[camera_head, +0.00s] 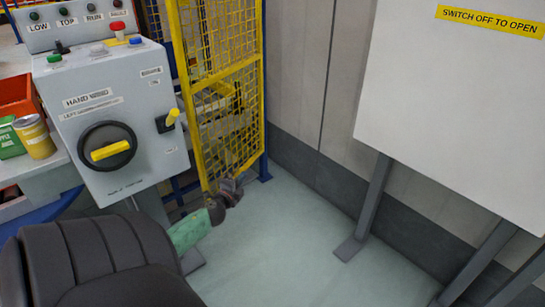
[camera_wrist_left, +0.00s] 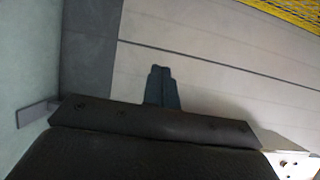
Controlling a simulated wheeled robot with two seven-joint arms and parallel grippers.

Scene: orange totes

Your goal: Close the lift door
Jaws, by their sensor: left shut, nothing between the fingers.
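The lift door is a yellow mesh panel in a yellow frame (camera_head: 216,88), upright in the middle of the head view. Part of yellow mesh also shows at the upper right of the left wrist view (camera_wrist_left: 290,10). My left gripper (camera_head: 232,188) is at the lower edge of the door in the head view; I cannot tell whether it touches the frame. In the left wrist view its dark fingers (camera_wrist_left: 162,82) are together, with nothing between them. My right gripper is not in view.
A grey control box (camera_head: 120,135) with a black and yellow rotary switch stands left of the door. A white panel cabinet (camera_head: 450,100) on grey legs is at the right. A blue post foot (camera_head: 265,172) stands by the door. Pale floor (camera_head: 290,250) is clear in front.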

